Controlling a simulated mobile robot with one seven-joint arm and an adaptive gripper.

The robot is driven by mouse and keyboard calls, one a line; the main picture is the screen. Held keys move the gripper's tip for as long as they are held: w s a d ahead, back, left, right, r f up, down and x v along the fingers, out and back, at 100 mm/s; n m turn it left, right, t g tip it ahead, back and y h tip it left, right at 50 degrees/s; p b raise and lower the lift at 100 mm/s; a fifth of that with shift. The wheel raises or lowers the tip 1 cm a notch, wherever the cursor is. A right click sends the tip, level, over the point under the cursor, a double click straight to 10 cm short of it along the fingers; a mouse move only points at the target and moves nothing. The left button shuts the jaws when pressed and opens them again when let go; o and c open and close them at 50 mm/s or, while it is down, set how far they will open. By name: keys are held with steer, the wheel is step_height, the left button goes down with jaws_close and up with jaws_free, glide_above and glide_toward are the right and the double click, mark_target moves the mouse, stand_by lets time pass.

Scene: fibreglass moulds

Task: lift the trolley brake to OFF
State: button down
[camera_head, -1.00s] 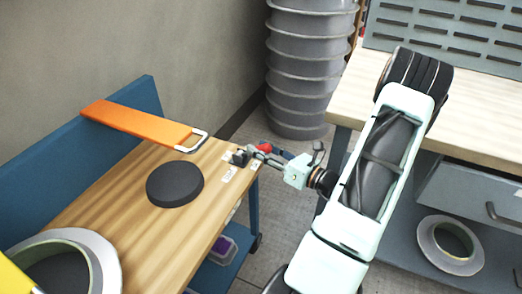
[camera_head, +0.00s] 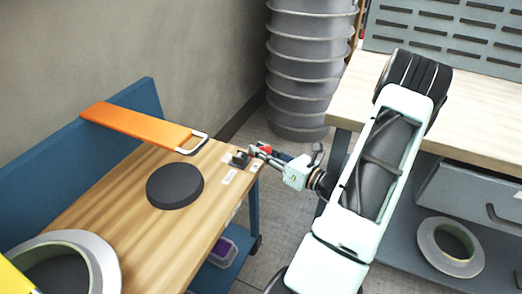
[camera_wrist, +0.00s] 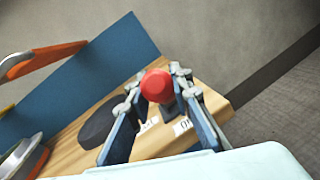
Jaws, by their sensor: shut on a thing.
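My gripper (camera_head: 268,152) reaches in from the right and is shut on the red knob. In the wrist view the round red knob (camera_wrist: 156,86) sits between the two fingers, with the dark lever part below it. White labels (camera_head: 229,177) lie beside the base; their text is too small to read surely. The exact lever angle is partly hidden by my fingers.
A ribbed grey column (camera_head: 308,70) and a workbench (camera_head: 475,125) stand beyond.

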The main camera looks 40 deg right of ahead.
steer(key=shift+w+a+r+g+p, duration=0.2)
steer(key=shift+r+g+p, duration=0.3)
steer(key=shift+p, duration=0.7)
steer(key=shift+w+a+r+g+p, duration=0.1)
steer(key=shift+w+r+g+p, duration=0.3)
steer(key=shift+p, duration=0.8)
steer(key=g+p, duration=0.1)
steer(key=w+a+r+g+h+p, duration=0.1)
steer(key=p, duration=0.1)
steer(key=r+n+g+p, duration=0.1)
steer(key=p, duration=0.1)
steer(key=shift+w+a+h, duration=0.15)
steer(key=shift+w+h, duration=0.15)
steer(key=shift+w, duration=0.05)
steer(key=w+g+p, duration=0.1)
steer(key=w+a+g+h+p, duration=0.1)
steer(key=p, duration=0.1)
steer(key=shift+w+a+r+n+g+p, duration=0.1)
steer(key=shift+r+n+g+p, duration=0.05)
steer(key=shift+n+g+p, duration=0.2)
steer(key=shift+w+a+g+h+p, duration=0.3)
steer(key=shift+w+g+h+p, duration=0.35)
steer(key=shift+g, duration=0.2)
steer(key=shift+w+a+f+g+p, duration=0.2)
steer(key=shift+g+p, duration=0.1)
steer(key=shift+p, duration=0.1)
steer(key=shift+h, duration=0.25)
steer(key=c, duration=1.7)
jaws_free()
